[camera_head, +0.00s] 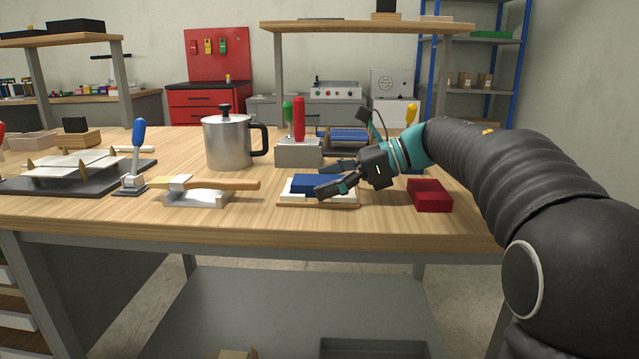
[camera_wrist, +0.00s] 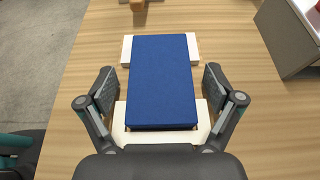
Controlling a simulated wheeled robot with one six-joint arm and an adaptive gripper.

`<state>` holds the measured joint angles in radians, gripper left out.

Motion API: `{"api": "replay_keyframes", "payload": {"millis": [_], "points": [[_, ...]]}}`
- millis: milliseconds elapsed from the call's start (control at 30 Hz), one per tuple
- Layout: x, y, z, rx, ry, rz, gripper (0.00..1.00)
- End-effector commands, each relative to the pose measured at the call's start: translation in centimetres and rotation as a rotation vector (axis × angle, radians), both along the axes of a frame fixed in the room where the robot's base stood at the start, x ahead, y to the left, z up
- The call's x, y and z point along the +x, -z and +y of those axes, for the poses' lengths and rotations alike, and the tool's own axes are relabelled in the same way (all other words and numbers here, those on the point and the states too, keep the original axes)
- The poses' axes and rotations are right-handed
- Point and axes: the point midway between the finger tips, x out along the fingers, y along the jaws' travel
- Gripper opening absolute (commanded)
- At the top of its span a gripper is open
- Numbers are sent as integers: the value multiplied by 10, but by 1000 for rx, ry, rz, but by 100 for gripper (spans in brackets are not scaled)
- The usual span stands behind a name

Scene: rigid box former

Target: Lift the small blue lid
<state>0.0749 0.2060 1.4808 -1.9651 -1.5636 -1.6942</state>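The small blue lid (camera_head: 314,183) lies on a white former on a thin wooden board (camera_head: 318,206) near the front of the workbench. In the wrist view the blue lid (camera_wrist: 162,80) is a flat rectangle, with white parts of the former (camera_wrist: 125,50) showing around it. My gripper (camera_head: 338,178) is at the lid from the right in the head view. In the wrist view my gripper (camera_wrist: 160,90) is open, with one finger on each side of the lid's near part. Gaps show between both fingers and the lid.
A red box (camera_head: 429,195) sits to the right. A grey block with red and green handles (camera_head: 299,152) stands behind the lid. A metal pot (camera_head: 228,141) is behind left. A brush (camera_head: 210,184) rests on a metal holder to the left. The bench's front edge is close.

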Motion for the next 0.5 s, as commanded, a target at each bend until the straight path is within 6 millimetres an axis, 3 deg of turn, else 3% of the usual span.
{"api": "replay_keyframes", "payload": {"millis": [33, 200, 500], "points": [[0, 0, 0, 0, 0, 0, 77], [0, 0, 0, 0, 0, 0, 37], [0, 0, 0, 0, 0, 0, 36]]}}
